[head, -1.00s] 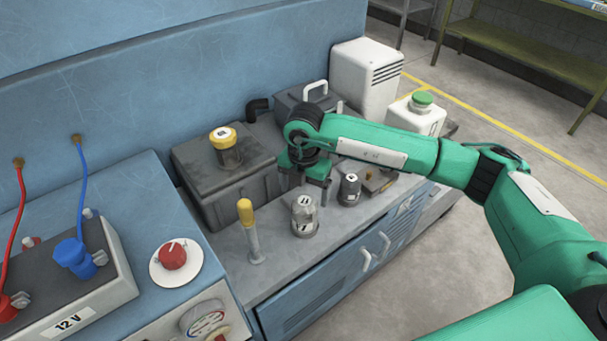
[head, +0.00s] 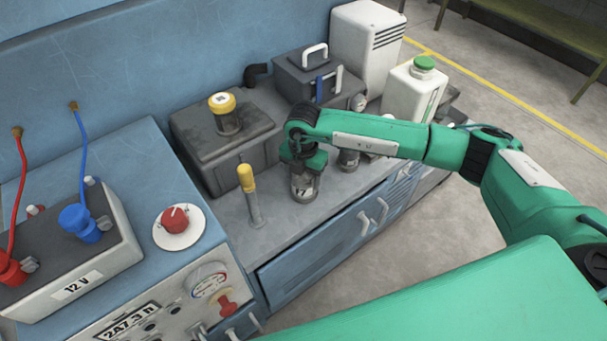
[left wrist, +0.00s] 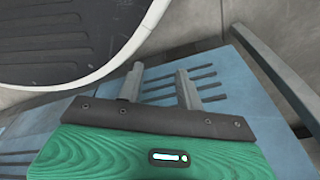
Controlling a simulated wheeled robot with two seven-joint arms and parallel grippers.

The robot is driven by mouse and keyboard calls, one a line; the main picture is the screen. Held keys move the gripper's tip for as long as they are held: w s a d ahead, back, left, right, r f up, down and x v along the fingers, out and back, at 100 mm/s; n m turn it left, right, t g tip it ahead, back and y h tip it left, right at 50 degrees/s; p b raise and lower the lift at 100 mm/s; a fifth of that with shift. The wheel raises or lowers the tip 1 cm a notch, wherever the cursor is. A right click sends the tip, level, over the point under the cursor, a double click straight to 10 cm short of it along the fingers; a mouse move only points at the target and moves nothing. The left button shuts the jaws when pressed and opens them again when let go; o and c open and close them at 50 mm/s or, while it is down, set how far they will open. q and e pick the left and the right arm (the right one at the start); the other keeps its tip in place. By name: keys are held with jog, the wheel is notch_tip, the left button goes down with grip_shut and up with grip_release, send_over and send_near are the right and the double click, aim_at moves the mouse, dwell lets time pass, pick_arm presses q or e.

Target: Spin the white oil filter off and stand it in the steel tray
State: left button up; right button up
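A pale grey-white canister (head: 304,187) with a dark base and a number label stands upright on the grey bench top; it seems to be the white oil filter. My right gripper (head: 305,166) points down right over its top and hides its upper part. Whether the fingers press on it I cannot tell. A second, darker canister (head: 348,161) stands behind, partly covered by my right arm. I cannot make out the steel tray; my right arm covers part of the bench. In the left wrist view my left gripper (left wrist: 160,72) has its fingers apart with nothing between them.
A yellow-handled upright tool (head: 249,190) stands close left of the canister. A dark grey box with a yellow-capped jar (head: 224,112) is behind. A white jug with a green cap (head: 414,90) stands at right. A blue panel with a red knob (head: 176,220) is at left.

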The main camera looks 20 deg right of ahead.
jog(key=c, duration=0.7)
jog(key=n+b, duration=0.2)
jog(key=shift+f+n, duration=0.15)
jog(key=shift+n, duration=0.25)
jog(key=shift+n+b, duration=0.3)
jog(key=shift+n, duration=0.9)
jog(key=n+b, duration=0.2)
jog(key=n, duration=0.1)
jog(key=shift+d+f, duration=0.1)
jog(key=shift+n+b, duration=0.45)
jog(key=shift+n, duration=0.45)
